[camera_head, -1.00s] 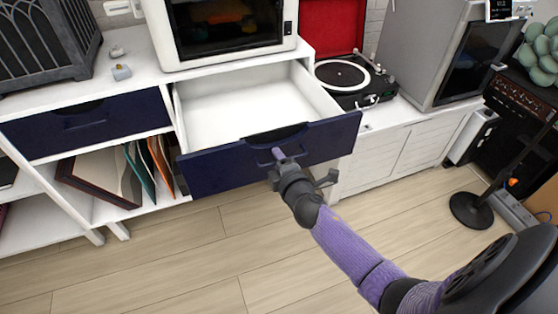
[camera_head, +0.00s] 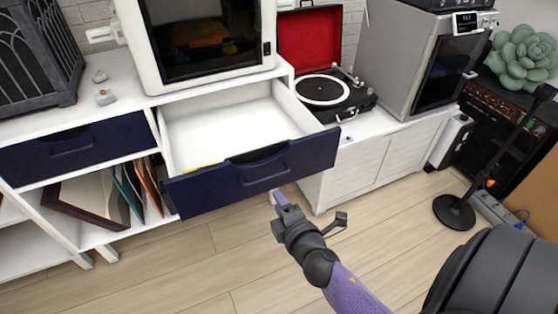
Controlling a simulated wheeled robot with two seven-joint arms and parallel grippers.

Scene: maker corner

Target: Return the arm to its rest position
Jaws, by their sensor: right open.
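My right arm comes in from the lower right with a purple forearm. Its gripper (camera_head: 308,207) is open and empty, with its two fingers spread apart. It is in front of and a little below the pulled-out drawer (camera_head: 237,177), apart from the drawer's handle as far as I can see. The drawer has a dark blue front and a white inside that looks mostly empty, with a small yellow bit at its near left edge. My left gripper is not in view.
A white cabinet carries a white-framed machine (camera_head: 205,45), a record player (camera_head: 325,90) with a red lid and a grey box-shaped appliance (camera_head: 405,55). A shut blue drawer (camera_head: 75,148) is at the left, folders below it. A stand base (camera_head: 454,213) is at the right. The wooden floor in front is clear.

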